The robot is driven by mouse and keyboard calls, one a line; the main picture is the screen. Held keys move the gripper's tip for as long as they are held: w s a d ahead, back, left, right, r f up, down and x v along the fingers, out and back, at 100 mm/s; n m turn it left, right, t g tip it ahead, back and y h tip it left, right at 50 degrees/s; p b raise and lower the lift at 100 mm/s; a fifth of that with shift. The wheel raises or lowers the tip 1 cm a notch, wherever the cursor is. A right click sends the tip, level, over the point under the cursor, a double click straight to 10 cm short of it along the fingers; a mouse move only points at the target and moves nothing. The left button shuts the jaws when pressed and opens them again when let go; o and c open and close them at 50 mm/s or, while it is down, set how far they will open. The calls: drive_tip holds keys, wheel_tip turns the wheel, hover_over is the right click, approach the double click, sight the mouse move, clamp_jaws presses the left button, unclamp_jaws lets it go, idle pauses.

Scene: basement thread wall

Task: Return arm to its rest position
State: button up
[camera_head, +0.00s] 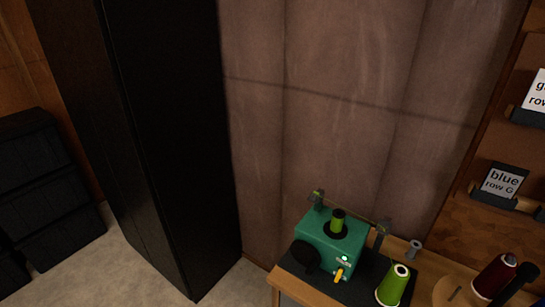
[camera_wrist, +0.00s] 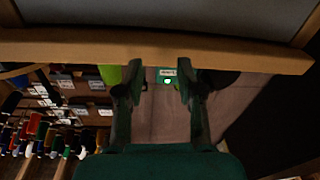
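My gripper (camera_wrist: 157,82) shows in the wrist view with its two dark fingers apart and nothing held between them. Beyond the fingertips, the front of a green machine (camera_wrist: 167,73) with a lit green light shows in the gap. My gripper does not show in the head view. There, the green machine (camera_head: 322,245) stands on a wooden bench (camera_head: 428,286) with a dark green spool on its top. A bright green thread cone (camera_head: 394,286) stands to its right on a dark mat, and also shows beside a finger in the wrist view (camera_wrist: 110,74).
A dark red spool (camera_head: 494,276) is at the bench's right. A tall black cabinet (camera_head: 175,130) stands left of the bench. Many thread spools (camera_wrist: 45,135) show in the wrist view. Bare floor (camera_head: 75,268) lies lower left.

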drive_tip(key=s+d+f+n+g+y, duration=0.2)
drive_tip(key=s+d+f+y, duration=0.1)
drive_tip(key=s+f, duration=0.3)
drive_tip(key=s+d+f+n+g+y, duration=0.1)
drive_tip(key=s+d+f+n+y, duration=0.2)
drive_tip(key=s, duration=0.4)
drive_tip(key=s+a+r+n+g+y, duration=0.15)
drive_tip(key=s+r+y, duration=0.25)
drive_tip(key=s, duration=0.7)
drive_tip(key=s+r+t, duration=0.2)
drive_tip(key=s+r, duration=0.1)
drive_tip(key=r, duration=0.5)
drive_tip(key=s+r+m+t, duration=0.1)
drive_tip(key=s+r, duration=0.3)
drive_tip(key=r, duration=0.5)
drive_tip(key=shift+s+a+t, duration=0.25)
drive_tip(key=shift+a+t, duration=0.1)
drive_tip(key=shift+t, duration=0.1)
